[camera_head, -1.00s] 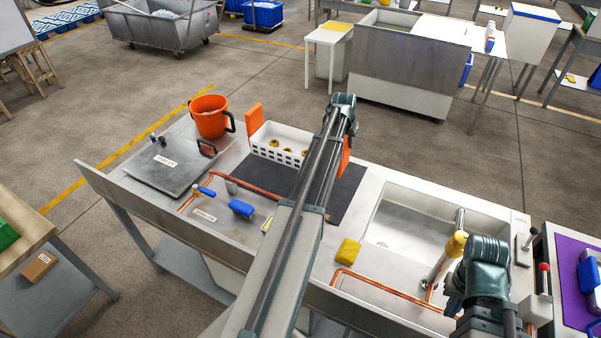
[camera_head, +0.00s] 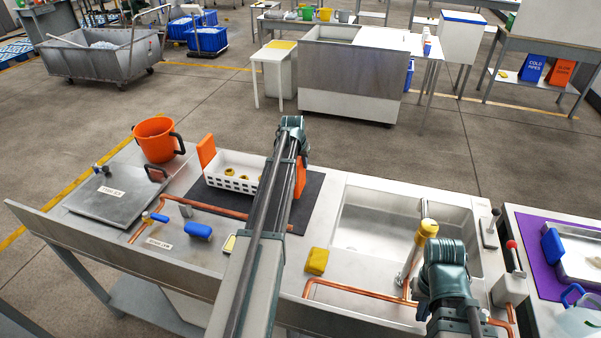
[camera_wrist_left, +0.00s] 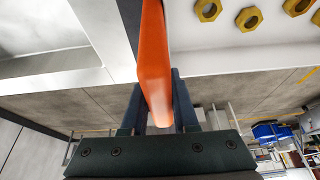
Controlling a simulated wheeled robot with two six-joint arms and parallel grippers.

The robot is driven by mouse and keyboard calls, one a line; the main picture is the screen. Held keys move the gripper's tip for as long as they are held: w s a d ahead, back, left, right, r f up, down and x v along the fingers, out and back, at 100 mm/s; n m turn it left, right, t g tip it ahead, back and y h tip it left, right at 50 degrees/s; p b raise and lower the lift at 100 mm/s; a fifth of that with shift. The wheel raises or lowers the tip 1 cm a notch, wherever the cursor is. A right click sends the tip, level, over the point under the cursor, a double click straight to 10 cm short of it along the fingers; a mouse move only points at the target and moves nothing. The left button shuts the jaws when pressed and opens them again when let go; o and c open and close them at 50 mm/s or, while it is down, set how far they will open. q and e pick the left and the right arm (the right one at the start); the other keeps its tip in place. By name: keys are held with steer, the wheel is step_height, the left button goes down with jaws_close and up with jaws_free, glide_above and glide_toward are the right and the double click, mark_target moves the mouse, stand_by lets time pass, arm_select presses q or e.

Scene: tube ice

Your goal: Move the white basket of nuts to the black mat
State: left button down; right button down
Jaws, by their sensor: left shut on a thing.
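The white basket (camera_head: 232,185) holds several yellow nuts (camera_head: 229,171) and has an orange handle at each end. It appears upright over the black mat (camera_head: 287,211); I cannot tell whether its base touches the mat. In the left wrist view, my left gripper (camera_wrist_left: 158,112) is shut on the near orange handle (camera_wrist_left: 154,60), one finger on each side. The basket's white wall (camera_wrist_left: 235,62) and the nuts (camera_wrist_left: 249,18) show beside it. In the head view my left arm hides that gripper and part of the basket. My right arm is at the lower right; its gripper is not visible.
An orange bucket (camera_head: 155,141) and a metal lid (camera_head: 110,194) stand left of the mat. A yellow sponge (camera_head: 317,261) and the sink (camera_head: 385,235) are to the right.

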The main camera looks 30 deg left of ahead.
arm_select(q)
step_height(320, 180, down, 4)
steer(key=b, duration=0.3)
steer(key=shift+r, duration=0.35)
steer(key=c, duration=0.7)
jaws_free()
steer(key=p+v, duration=1.1)
steer(key=v, duration=0.1)
steer(key=shift+r+p, duration=0.1)
steer(key=shift+p, duration=0.2)
